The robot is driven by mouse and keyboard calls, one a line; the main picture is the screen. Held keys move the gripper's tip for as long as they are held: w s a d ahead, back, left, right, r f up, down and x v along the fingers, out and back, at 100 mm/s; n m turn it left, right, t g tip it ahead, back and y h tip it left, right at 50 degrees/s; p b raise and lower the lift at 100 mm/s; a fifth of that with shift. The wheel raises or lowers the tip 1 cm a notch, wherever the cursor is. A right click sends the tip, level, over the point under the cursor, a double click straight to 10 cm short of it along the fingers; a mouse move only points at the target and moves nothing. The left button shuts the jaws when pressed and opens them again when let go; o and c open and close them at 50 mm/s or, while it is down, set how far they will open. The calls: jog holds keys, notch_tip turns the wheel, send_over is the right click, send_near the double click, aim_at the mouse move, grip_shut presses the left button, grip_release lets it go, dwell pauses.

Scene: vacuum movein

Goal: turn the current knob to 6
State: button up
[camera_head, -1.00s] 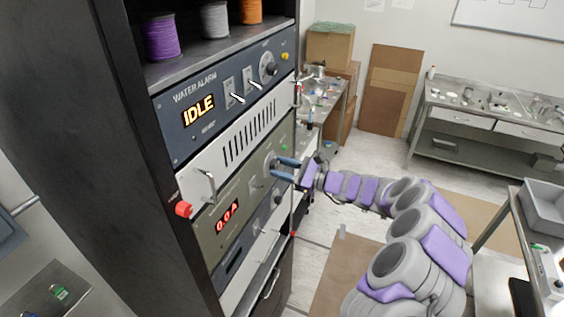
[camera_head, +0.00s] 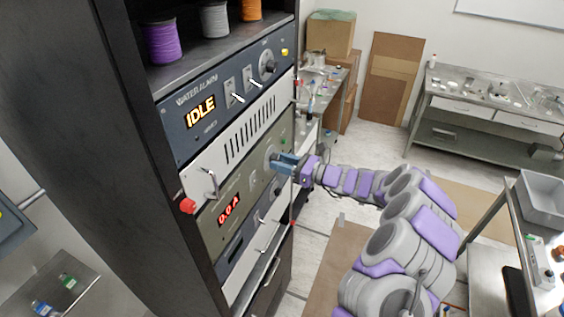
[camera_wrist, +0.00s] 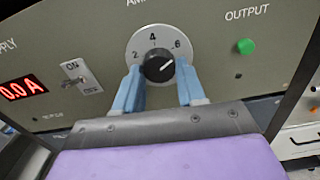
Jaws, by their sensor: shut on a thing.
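The current knob (camera_wrist: 158,66) is a black knob on a pale round dial (camera_wrist: 137,41) marked 2, 4 and 6. Its white pointer line is aimed up and right, toward the side of the 6. My gripper (camera_wrist: 158,70) has its two blue fingers on either side of the knob, shut on it. In the head view my gripper (camera_head: 279,162) is at the olive power supply panel (camera_head: 247,192) and covers much of the knob. The red display (camera_wrist: 22,88) reads 0.0 A.
An ON switch (camera_wrist: 76,76) is left of the dial, and a green output button (camera_wrist: 246,46) is right of it. The blue water alarm panel (camera_head: 190,136) reads IDLE above. A handle (camera_head: 210,184) and red button (camera_head: 188,206) protrude from the rack.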

jog(key=o, duration=1.1)
jog(key=shift+w, duration=0.1)
jog(key=shift+c, duration=0.2)
jog(key=shift+r, duration=0.1)
jog(key=b+v, duration=0.2)
jog(key=v, duration=1.5)
jog(key=shift+d+b, duration=0.25)
jog(key=shift+b, duration=0.15)
